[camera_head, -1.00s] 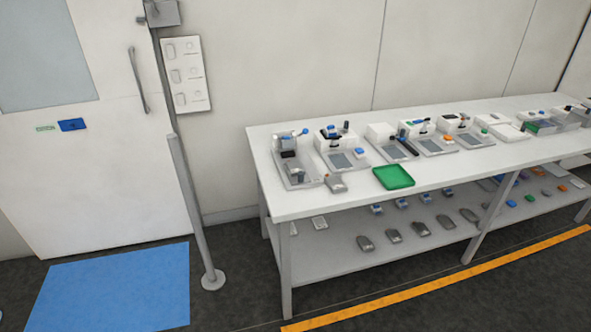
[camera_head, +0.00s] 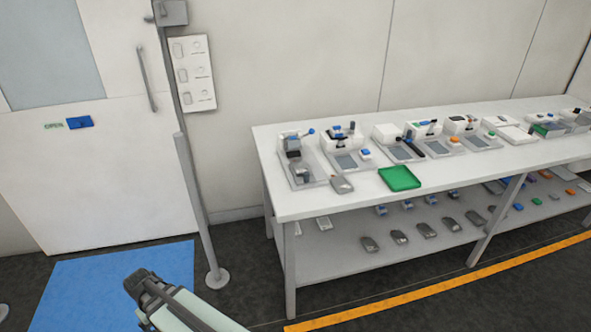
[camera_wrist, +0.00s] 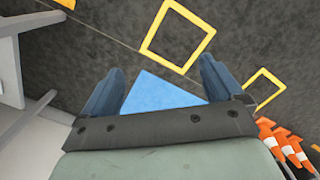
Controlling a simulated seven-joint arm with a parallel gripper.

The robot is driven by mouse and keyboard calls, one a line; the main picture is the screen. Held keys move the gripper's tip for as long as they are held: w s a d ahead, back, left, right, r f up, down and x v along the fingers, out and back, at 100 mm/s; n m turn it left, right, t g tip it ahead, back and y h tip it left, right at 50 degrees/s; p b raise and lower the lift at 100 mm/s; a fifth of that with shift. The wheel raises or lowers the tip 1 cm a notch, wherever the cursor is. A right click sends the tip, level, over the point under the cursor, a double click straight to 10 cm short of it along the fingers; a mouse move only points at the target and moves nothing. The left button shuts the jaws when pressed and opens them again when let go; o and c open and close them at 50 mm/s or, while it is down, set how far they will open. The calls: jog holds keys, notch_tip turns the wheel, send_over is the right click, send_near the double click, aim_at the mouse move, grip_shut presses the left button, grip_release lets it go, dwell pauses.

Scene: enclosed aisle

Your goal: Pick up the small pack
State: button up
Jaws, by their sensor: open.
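The small pack cannot be singled out for certain. A small grey pack-like item (camera_head: 341,184) lies at the front edge of the white table (camera_head: 290,206), left of a green tray (camera_head: 400,178). Several similar grey items (camera_head: 399,237) lie in a row on the lower shelf. My gripper (camera_head: 143,283) is low in the head view, over the floor by the blue mat, well left of and apart from the table. In the wrist view my gripper (camera_wrist: 160,75) has its two blue-grey fingers spread, with nothing between them but floor and part of the blue mat.
Several bench devices (camera_head: 350,148) line the tabletop. A grey post (camera_head: 200,210) stands between the door (camera_head: 110,170) and the table. A blue mat (camera_head: 80,285) lies before the door. Orange cones (camera_wrist: 283,140) and yellow floor frames (camera_wrist: 178,35) show in the wrist view.

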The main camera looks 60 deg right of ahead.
jog(key=w+d+r+m, duration=0.1)
jog(key=w+d+r, duration=0.35)
jog(key=d, duration=0.35)
jog(key=w+d+r+m, duration=0.1)
jog(key=w+d+r, duration=0.35)
jog(key=d, duration=0.35)
jog(key=s+d+r+m, duration=0.1)
jog(key=d+r, duration=0.3)
jog(key=d, duration=0.5)
jog(key=d+r+m, duration=0.1)
jog(key=d+r, duration=0.4)
jog(key=d, duration=0.4)
jog(key=s+d+r+m, duration=0.1)
jog(key=s+d+r, duration=0.5)
jog(key=d, duration=0.5)
jog(key=s+d+r+m, duration=0.2)
jog(key=s+d+r, duration=0.45)
jog(key=d, duration=0.35)
jog(key=s+d+r+m, duration=0.1)
jog(key=s+d+r, duration=0.55)
jog(key=d, duration=0.45)
send_over(301, 167)
jog(key=shift+t, duration=0.4)
notch_tip(301, 167, down, 8)
jog(key=shift+w+f, duration=0.1)
jog(key=shift+d+f, duration=0.15)
jog(key=shift+f, duration=2.5)
jog(key=c, duration=1.7)
